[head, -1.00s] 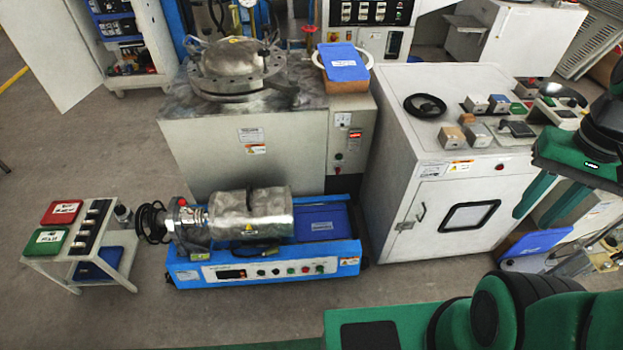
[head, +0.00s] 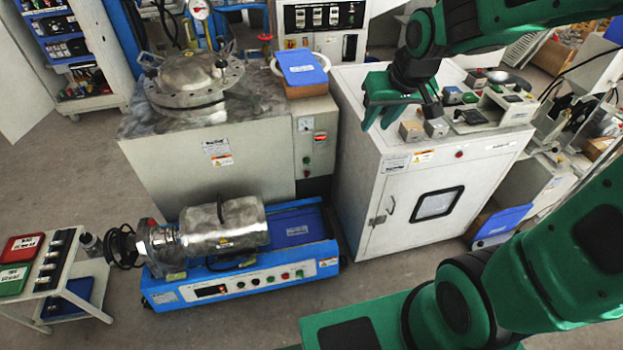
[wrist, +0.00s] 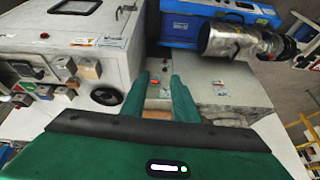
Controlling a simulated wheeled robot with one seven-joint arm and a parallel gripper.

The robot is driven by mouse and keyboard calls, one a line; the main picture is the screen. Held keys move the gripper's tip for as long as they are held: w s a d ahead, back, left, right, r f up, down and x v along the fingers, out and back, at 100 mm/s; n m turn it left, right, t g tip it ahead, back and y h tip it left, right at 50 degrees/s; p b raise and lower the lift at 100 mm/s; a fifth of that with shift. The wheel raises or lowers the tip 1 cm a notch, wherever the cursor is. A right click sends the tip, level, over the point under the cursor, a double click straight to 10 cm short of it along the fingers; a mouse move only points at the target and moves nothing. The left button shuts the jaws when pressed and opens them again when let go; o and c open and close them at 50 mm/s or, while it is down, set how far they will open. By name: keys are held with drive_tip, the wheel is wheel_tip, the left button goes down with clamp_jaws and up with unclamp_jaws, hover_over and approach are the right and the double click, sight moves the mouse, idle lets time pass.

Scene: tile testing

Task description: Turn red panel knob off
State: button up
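My green gripper (head: 375,110) hangs over the left part of the white cabinet's top in the head view. In the wrist view its two fingers (wrist: 158,88) are apart with nothing held between them. A small panel with a red switch (head: 320,136) is on the front of the grey machine (head: 250,165). In the wrist view this red switch (wrist: 155,84) appears between the fingertips, apart from them. A round red knob (head: 459,154) is on the white cabinet's upper front; another red button (head: 300,274) is on the blue machine. I cannot tell which the task names.
The white cabinet (head: 360,190) carries several small boxes near my gripper. The blue machine (head: 240,285) with a metal cylinder stands in front. A small cart (head: 75,268) is at left. Floor is free at the bottom.

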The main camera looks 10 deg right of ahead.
sight(307, 174)
drive_tip(key=w+a+f+t+y, duration=0.1)
drive_tip(key=w+a+f+t, duration=0.1)
drive_tip(key=w+f, duration=0.65)
drive_tip(key=w+a+f+t, duration=0.1)
drive_tip(key=w+f, duration=0.5)
drive_tip(key=w, duration=0.6)
drive_tip(key=w+a+f+t+y, duration=0.1)
drive_tip(key=w+a+f+t, duration=0.1)
drive_tip(key=w+f, duration=0.7)
drive_tip(key=w+f+m+t, duration=0.1)
drive_tip(key=w+f, duration=0.2)
drive_tip(key=f, duration=0.4)
drive_tip(key=w+f+m, duration=0.1)
drive_tip(key=w+f, duration=0.2)
drive_tip(key=f, duration=0.3)
drive_tip(key=s+f+m+t, duration=0.1)
drive_tip(key=s+f+t, duration=0.15)
drive_tip(key=f, duration=0.65)
drive_tip(key=s+f+m+t, duration=0.1)
drive_tip(key=s+f, duration=0.2)
drive_tip(key=f, duration=0.6)
drive_tip(key=x, duration=1.1)
drive_tip(key=shift+d+f+y, duration=0.3)
drive_tip(key=shift+f, duration=0.05)
drive_tip(key=shift+s+g, duration=0.1)
drive_tip(key=shift+g, duration=0.15)
